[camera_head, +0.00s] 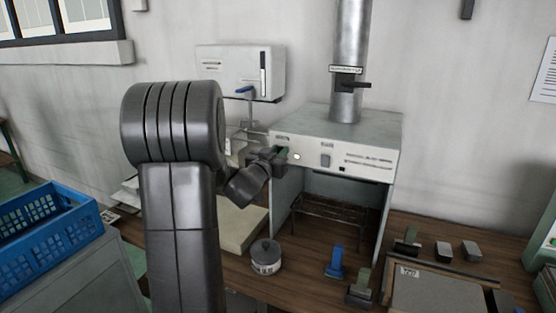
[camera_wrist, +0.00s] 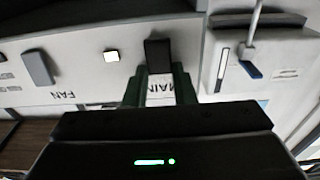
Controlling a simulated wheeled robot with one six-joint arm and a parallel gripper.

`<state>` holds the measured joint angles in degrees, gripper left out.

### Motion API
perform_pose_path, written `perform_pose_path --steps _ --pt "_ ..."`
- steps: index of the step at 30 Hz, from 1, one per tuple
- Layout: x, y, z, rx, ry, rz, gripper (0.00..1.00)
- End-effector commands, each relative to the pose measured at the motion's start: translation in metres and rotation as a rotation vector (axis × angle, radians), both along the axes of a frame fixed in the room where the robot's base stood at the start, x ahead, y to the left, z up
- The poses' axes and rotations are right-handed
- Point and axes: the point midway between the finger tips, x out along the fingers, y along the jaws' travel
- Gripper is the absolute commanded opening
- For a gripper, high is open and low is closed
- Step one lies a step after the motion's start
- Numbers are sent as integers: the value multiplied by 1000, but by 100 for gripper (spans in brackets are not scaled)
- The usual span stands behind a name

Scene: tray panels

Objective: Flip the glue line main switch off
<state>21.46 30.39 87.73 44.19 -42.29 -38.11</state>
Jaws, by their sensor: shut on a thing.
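The main switch (camera_wrist: 158,55) is a dark rocker or lever on the pale panel, above the upside-down label MAIN in the wrist view. My gripper (camera_wrist: 159,82) has its two greenish fingers on either side of the switch and is shut on it. In the head view my gripper (camera_head: 281,156) is at the left end of the grey-white box's front panel (camera_head: 370,161) and hides the main switch. A small white lamp (camera_wrist: 111,56) glows beside the switch; it also shows in the head view (camera_head: 297,156).
A grey FAN switch (camera_wrist: 38,67) sits further along the panel. A wall box with a blue lever (camera_head: 244,89) is behind. A round tin (camera_head: 266,257), a blue clamp-like item (camera_head: 336,262) and a blue crate (camera_head: 45,225) stand around the wooden bench.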

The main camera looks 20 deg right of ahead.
Motion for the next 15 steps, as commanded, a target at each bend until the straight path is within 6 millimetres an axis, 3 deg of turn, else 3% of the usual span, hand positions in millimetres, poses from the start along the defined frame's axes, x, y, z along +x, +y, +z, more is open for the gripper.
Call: perform_pose_path --steps 1,15 --pt "0 0 -8 -11 -10 1 1" --pt "-1 2 -11 -120 -103 1 1"
